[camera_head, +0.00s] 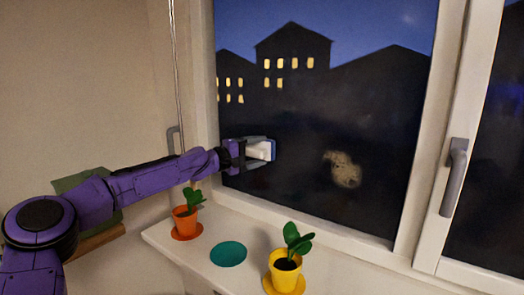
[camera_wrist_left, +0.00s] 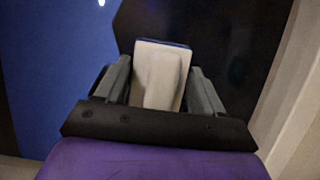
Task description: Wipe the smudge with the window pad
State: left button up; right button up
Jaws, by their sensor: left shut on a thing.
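The window pad (camera_head: 262,150) is a white block with a blue face. My left gripper (camera_head: 250,153) is shut on it and holds it close to the dark window pane; whether it touches the glass I cannot tell. The left wrist view shows the pad's pale back (camera_wrist_left: 160,72) between the two fingers of the left gripper (camera_wrist_left: 160,85). A tan, blotchy smudge (camera_head: 343,169) shows on the lower right part of the pane, to the right of the pad and slightly lower. My right gripper is in neither view.
On the sill (camera_head: 215,272) below stand an orange pot (camera_head: 184,220) with a plant and a yellow pot (camera_head: 285,272) with a plant. A teal disc (camera_head: 229,253) lies between them. A window handle (camera_head: 454,178) sits on the frame at right. The glass between pad and smudge is clear.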

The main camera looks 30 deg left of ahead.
aim_at(248, 150)
pick_arm(q)
jog(key=shift+a+r, duration=0.15)
jog(key=shift+a, duration=0.4)
jog(key=shift+w+a+f+p, duration=0.1)
jog(key=shift+a+p, duration=0.15)
jog(key=shift+a, duration=0.25)
jog(key=shift+w+a+f+p, duration=0.1)
jog(key=shift+a+p, duration=0.1)
jog(key=shift+a, duration=0.3)
jog(key=shift+s+d, duration=0.1)
jog(key=shift+s, duration=0.55)
jog(key=s, duration=0.1)
jog(key=s+p, duration=0.2)
jog(key=s, duration=0.1)
jog(key=shift+s+a+r, duration=0.1)
jog(key=shift+a+r, duration=0.15)
jog(key=shift+a, duration=0.05)
jog(key=shift+s+f, duration=0.1)
jog(key=shift+s, duration=0.2)
jog(key=shift+d+f, duration=0.1)
jog(key=shift+f, duration=0.05)
jog(key=shift+s+p, duration=1.45)
jog(key=shift+p, duration=0.55)
